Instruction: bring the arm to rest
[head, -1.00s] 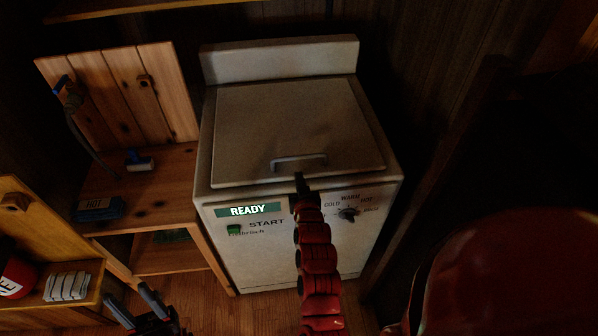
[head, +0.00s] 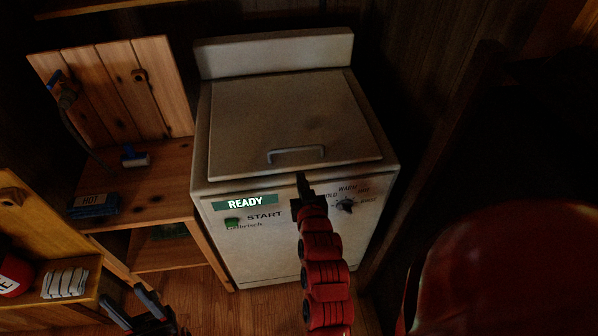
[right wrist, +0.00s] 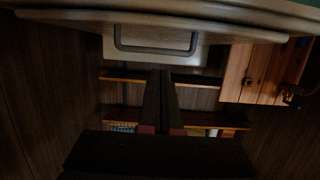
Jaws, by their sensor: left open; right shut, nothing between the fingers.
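My right arm, red and segmented, reaches up to the front of a white washing machine (head: 290,120) in the head view. Its gripper (head: 303,178) is shut and empty, just below the lid handle (head: 296,153) near the lid's front edge; I cannot tell whether it touches the machine. In the right wrist view the shut fingers (right wrist: 161,78) point toward the handle (right wrist: 155,48), with a gap in the picture between them. My left gripper (head: 131,301) is open and empty at the lower left, above the floor. The lid is down.
The machine's panel has a lit READY display (head: 245,202), a green start button (head: 232,221) and a dial (head: 345,205). Wooden floor (head: 262,305) shows in front.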

